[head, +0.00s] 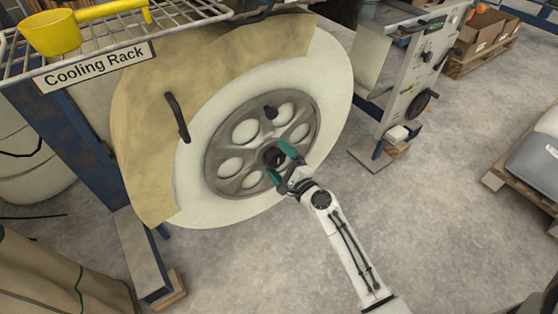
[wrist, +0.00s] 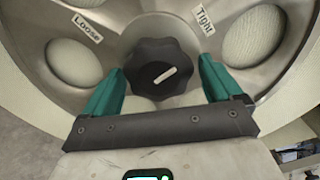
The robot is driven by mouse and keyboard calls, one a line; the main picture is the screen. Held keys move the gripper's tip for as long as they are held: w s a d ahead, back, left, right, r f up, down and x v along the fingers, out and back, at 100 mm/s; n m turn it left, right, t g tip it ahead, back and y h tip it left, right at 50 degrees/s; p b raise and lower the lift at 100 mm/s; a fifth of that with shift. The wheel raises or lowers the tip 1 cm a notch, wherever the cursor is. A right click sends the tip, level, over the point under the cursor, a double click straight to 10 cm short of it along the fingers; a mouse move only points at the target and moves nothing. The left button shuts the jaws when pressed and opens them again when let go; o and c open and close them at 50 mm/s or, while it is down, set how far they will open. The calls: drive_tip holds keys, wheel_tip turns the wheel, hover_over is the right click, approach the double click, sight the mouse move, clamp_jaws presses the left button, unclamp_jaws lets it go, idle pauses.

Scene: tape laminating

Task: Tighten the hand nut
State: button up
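The hand nut is a black lobed knob (wrist: 160,69) with a white pointer line, at the centre of a grey spoked wheel (wrist: 109,18). The pointer slants up to the right, between the "Loose" label (wrist: 87,29) and the "Tight" label (wrist: 203,19), nearer the "Tight" side. My gripper (wrist: 162,82) has its green fingers apart, one at each side of the nut. Small gaps show between the fingers and the nut. In the head view the nut (head: 273,156) sits between the fingers of my gripper (head: 279,162), partly hidden by them.
A large white disc (head: 335,85) with a tan cover (head: 140,110) surrounds the wheel. The cooling rack (head: 125,30) holds a yellow ladle (head: 52,34).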

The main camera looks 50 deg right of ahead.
drive_tip(key=shift+a, duration=0.15)
drive_tip(key=b+v, duration=0.1)
drive_tip(key=v, duration=0.9)
drive_tip(key=shift+s, duration=0.35)
